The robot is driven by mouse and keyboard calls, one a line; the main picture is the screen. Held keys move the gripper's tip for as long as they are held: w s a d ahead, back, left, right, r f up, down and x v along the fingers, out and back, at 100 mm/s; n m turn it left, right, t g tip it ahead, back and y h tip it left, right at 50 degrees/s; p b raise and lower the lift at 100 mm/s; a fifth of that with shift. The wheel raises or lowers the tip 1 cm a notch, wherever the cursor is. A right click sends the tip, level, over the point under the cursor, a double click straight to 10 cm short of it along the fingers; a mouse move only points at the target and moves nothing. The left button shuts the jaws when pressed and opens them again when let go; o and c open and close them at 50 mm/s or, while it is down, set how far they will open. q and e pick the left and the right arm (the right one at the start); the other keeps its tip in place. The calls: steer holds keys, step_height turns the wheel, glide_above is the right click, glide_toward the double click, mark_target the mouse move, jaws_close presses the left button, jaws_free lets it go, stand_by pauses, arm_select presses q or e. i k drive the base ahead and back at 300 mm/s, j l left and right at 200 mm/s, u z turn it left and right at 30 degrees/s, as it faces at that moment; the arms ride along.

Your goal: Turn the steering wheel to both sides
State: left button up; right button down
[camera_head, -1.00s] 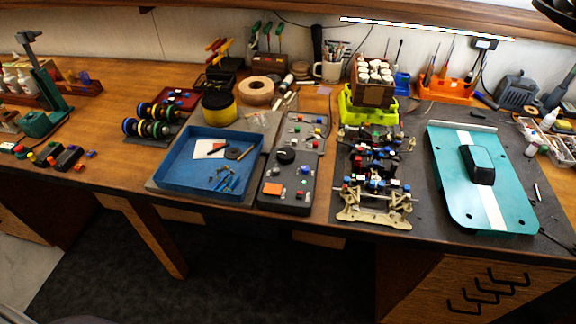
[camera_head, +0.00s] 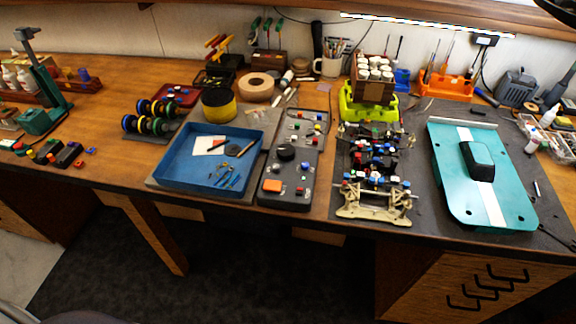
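A dark grey control box (camera_head: 287,178) lies on the workbench, right of the blue tray. A black round knob (camera_head: 286,152) sits on its upper part; it is the only thing in view that looks like a steering wheel, and its turn angle is too small to read. An orange button (camera_head: 272,185) and small red and blue parts are near its front end. The open racecar chassis (camera_head: 375,178) lies to the right of the box, with a tan front plate towards the bench edge. Neither of my grippers is in view.
The blue tray (camera_head: 167,170) with small tools is close on the left of the control box. A teal car body (camera_head: 446,160) with a white stripe lies at the right. A lime green container (camera_head: 366,108) stands behind the chassis. Bare wood shows at the left front.

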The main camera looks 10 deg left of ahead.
mark_target(286, 152)
steer(key=k+j+z, duration=0.1)
steer(key=j+z, duration=0.25)
steer(key=k+j+z, duration=0.15)
steer(key=z, duration=0.15)
steer(key=k+j+z, duration=0.2)
steer(key=j+z, duration=0.15)
